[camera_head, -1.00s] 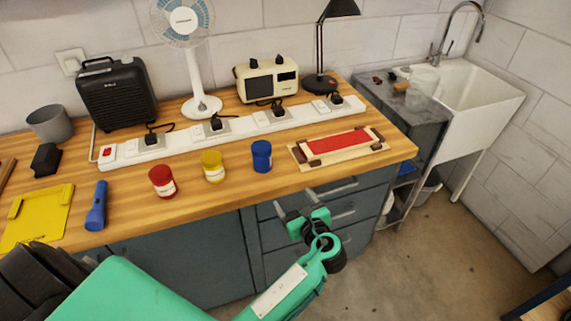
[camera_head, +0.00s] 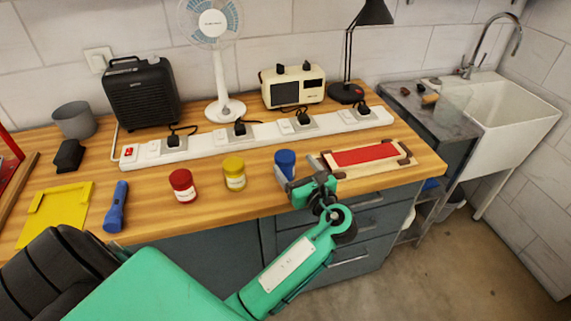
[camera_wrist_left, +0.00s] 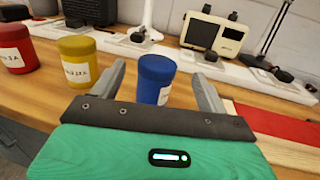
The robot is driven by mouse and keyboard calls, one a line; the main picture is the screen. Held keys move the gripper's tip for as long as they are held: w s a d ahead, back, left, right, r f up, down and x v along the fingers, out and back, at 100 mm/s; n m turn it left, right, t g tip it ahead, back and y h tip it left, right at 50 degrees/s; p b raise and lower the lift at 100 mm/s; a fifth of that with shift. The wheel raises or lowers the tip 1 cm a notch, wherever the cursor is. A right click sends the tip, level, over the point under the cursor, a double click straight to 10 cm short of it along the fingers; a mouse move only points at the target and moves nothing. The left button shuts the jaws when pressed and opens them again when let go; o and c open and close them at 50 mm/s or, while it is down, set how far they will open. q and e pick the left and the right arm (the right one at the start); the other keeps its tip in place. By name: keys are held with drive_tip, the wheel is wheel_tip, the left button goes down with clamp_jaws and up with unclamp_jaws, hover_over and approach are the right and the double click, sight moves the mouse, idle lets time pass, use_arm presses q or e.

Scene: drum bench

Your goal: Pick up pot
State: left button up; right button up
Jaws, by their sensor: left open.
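Three small lidded pots stand upright in a row on the wooden bench: a red pot (camera_head: 183,186), a yellow pot (camera_head: 235,175) and a blue pot (camera_head: 285,163). My left gripper (camera_head: 303,178) is open and empty at the bench's front edge, beside the blue pot and partly covering its lower part in the head view. In the left wrist view the blue pot (camera_wrist_left: 156,80) stands ahead between the two spread fingers. The yellow pot (camera_wrist_left: 78,62) and red pot (camera_wrist_left: 15,48) are to the left of the fingers. My right gripper is not in view.
A long white power strip (camera_head: 260,134) runs behind the pots. A framed red panel (camera_head: 365,157) lies right of the blue pot. A blue flashlight (camera_head: 115,207), yellow tray (camera_head: 60,210) and grey cup (camera_head: 75,121) are at left. A fan, radio and lamp stand behind.

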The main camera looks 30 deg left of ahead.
sight(282, 151)
use_arm(q)
drive_tip(key=x, duration=0.2)
drive_tip(key=shift+w+a+f, duration=0.1)
drive_tip(key=shift+a+f, duration=0.05)
drive_tip(key=shift+a, duration=0.15)
drive_tip(key=shift+w+a, duration=0.1)
drive_tip(key=shift+a, duration=0.1)
drive_tip(key=p+x, duration=0.1)
drive_tip(key=x, duration=0.3)
drive_tip(key=shift+w+a+f, duration=0.1)
drive_tip(key=shift+a+f, duration=0.05)
drive_tip(key=shift+a, duration=0.25)
drive_tip(key=shift+c, duration=0.3)
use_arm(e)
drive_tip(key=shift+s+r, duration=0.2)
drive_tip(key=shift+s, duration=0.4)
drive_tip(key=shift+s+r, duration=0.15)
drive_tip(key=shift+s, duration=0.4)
use_arm(q)
drive_tip(key=c, duration=1.1)
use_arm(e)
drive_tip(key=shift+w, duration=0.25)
use_arm(q)
drive_tip(key=shift+c, duration=0.2)
